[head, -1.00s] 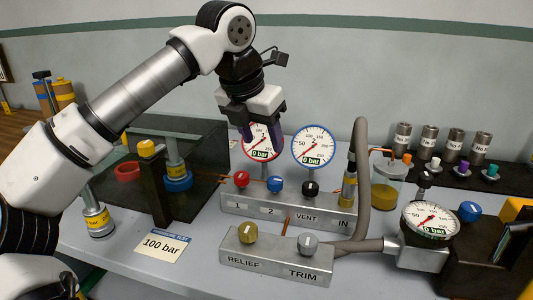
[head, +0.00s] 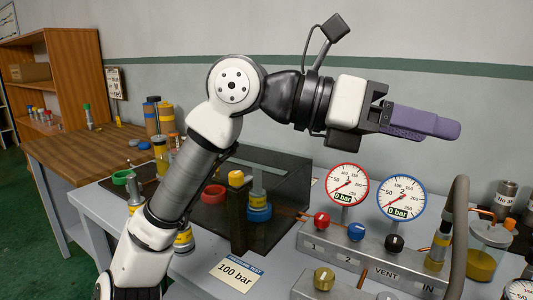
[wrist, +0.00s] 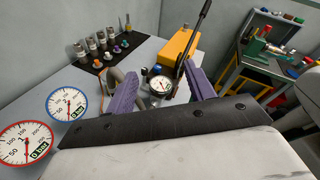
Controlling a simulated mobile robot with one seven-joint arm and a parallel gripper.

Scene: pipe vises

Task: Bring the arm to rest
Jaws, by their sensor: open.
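My gripper (head: 422,123) is raised above the bench in the head view, its purple fingers pointing right and level. It is empty and clear of everything. In the wrist view my gripper (wrist: 160,92) shows its two purple fingers spread wide apart, with nothing between them but the bench scene beyond. My white and grey arm rises from the lower left and bends at the elbow at top centre.
The valve block (head: 375,262) with red, blue and black knobs stands below my gripper. The red gauge (head: 347,184) and blue gauge (head: 401,197) both read 0 bar. A dark clear-sided box (head: 285,205) stands left of them. A hose (head: 461,225) rises at right.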

